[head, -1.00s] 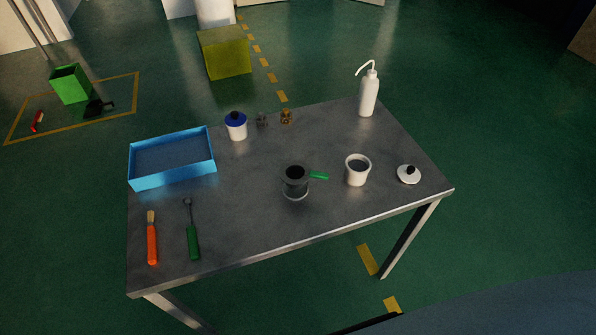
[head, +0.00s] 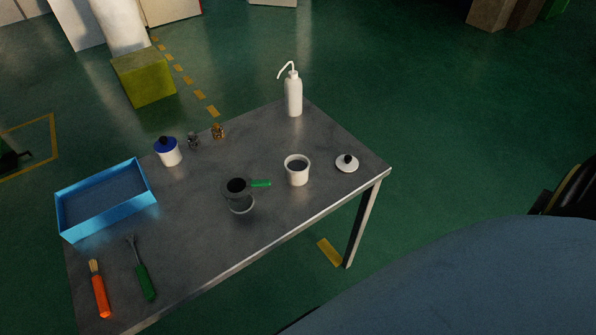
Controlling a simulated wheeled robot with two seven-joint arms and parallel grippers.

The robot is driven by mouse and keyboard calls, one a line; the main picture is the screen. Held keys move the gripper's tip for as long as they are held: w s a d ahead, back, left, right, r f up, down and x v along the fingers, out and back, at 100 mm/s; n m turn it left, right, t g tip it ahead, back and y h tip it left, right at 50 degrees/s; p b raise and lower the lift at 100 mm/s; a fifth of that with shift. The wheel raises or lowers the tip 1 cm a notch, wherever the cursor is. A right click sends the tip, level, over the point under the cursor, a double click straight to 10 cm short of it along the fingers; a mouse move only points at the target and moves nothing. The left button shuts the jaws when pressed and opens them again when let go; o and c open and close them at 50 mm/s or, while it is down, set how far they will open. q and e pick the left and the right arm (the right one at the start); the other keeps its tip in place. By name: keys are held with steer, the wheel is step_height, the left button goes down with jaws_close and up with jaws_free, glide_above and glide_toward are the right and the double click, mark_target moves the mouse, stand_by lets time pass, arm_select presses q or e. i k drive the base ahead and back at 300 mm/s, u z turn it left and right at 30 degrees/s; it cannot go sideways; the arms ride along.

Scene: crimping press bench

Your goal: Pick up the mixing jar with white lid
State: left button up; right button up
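A white open jar (head: 297,170) with dark contents stands upright toward the right of the grey metal table. A white lid (head: 347,163) with a black knob lies on the table to its right, apart from the jar. Another white jar (head: 168,152) with a blue lid stands near the back left edge. Neither of my grippers is in view.
The table (head: 215,265) also holds a blue tray (head: 107,225), a dark pot with green handle (head: 237,194), a white wash bottle (head: 293,95), an orange brush (head: 101,297), a green-handled tool (head: 146,283) and two small metal parts (head: 218,132). A yellow-green box (head: 144,78) stands behind.

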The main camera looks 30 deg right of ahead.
mark_target(297, 166)
steer(key=u, duration=1.8)
steer(key=k, duration=0.9)
steer(key=z, duration=1.25)
steer(key=i, duration=0.5)
steer(key=z, duration=0.05)
